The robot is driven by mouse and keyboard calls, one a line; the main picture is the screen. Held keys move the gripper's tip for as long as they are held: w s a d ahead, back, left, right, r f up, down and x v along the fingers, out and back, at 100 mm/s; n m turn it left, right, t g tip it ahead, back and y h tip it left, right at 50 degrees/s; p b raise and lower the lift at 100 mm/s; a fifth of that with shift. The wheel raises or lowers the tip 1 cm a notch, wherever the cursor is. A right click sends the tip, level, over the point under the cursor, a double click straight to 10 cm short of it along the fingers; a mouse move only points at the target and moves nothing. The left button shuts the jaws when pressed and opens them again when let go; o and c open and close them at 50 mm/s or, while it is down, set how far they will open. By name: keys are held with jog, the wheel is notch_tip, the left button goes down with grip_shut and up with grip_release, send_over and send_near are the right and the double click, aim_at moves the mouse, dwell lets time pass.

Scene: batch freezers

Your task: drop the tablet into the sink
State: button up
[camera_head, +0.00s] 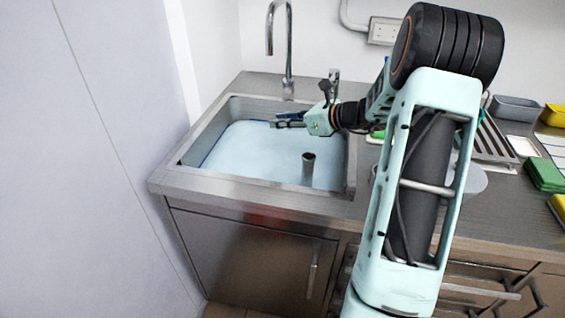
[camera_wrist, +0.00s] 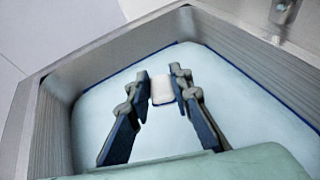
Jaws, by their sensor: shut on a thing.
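The small white tablet (camera_wrist: 162,90) is between my fingertips in the wrist view. My gripper (camera_wrist: 161,86) is shut on it. In the head view my gripper (camera_head: 276,122) reaches in from the right over the sink (camera_head: 179,172), near its back side. The sink is a steel basin with pale blue liquid in it; its wall also shows in the wrist view (camera_wrist: 52,125). The tablet cannot be made out in the head view.
A tall faucet (camera_head: 289,50) stands behind the sink, close to my gripper. A grey upright pipe (camera_head: 308,168) stands inside the basin. A drying rack (camera_head: 492,142), green sponges (camera_head: 546,175) and a grey tub (camera_head: 516,107) are on the counter at right. A pale wall panel closes the left.

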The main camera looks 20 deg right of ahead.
jog(key=shift+f, duration=0.7)
jog(key=o, duration=1)
jog(key=shift+r, duration=0.1)
jog(key=v, duration=1.2)
jog(key=shift+s, duration=0.1)
